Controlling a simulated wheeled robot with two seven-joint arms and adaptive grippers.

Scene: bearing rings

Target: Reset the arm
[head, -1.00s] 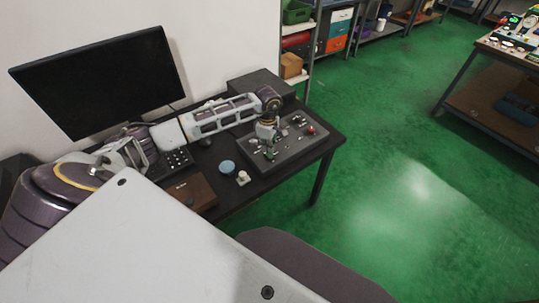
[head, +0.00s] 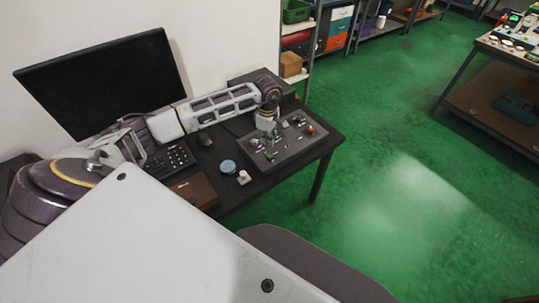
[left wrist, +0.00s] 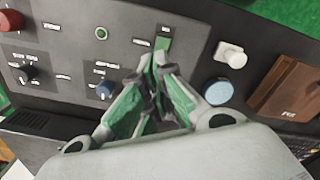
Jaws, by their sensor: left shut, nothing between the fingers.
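My left gripper (head: 268,136) hangs over the left part of the grey control panel (head: 292,148) on the black desk. In the left wrist view its fingers (left wrist: 155,75) are together at the tips with nothing between them. The panel also fills the top left of that view (left wrist: 70,55). A green switch (left wrist: 163,42) shows just beyond the fingertips. I cannot tell whether the tips touch the panel. My right gripper is not in view.
A red button (head: 310,129) is at the panel's far side. A blue round piece (head: 228,166), a white piece (head: 243,177) and a brown box (head: 195,190) lie nearer. A monitor (head: 105,83) stands behind my arm. Green floor to the right is clear.

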